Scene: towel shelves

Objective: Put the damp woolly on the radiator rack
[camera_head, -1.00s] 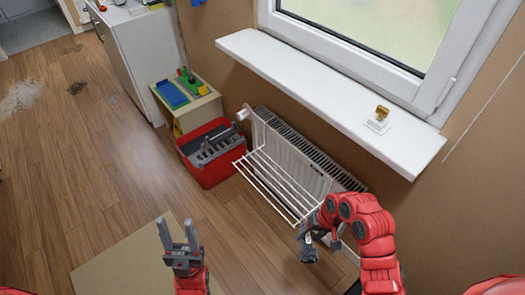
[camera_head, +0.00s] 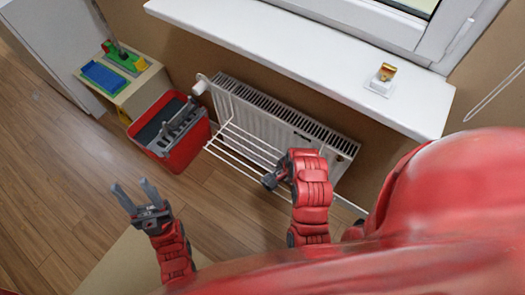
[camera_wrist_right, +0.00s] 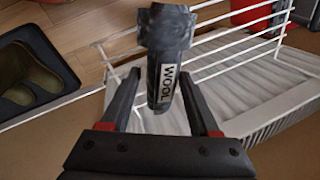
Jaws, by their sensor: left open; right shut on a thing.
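The damp woolly (camera_wrist_right: 167,72) is a dark grey rolled or bunched piece with a white "WOOL" label. My right gripper (camera_wrist_right: 158,82) is shut on it, with a finger on each side. In the head view my right gripper (camera_head: 272,180) is at the front right part of the radiator rack (camera_head: 222,153), a white wire rack on the radiator's front. The rack also shows behind the woolly in the right wrist view (camera_wrist_right: 236,50); I cannot tell whether they touch. My left gripper (camera_head: 133,188) is open and empty, over the floor at lower left.
The white radiator (camera_head: 262,122) stands under the windowsill (camera_head: 290,58). Dark boots on a tray (camera_wrist_right: 40,70) show in the right wrist view.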

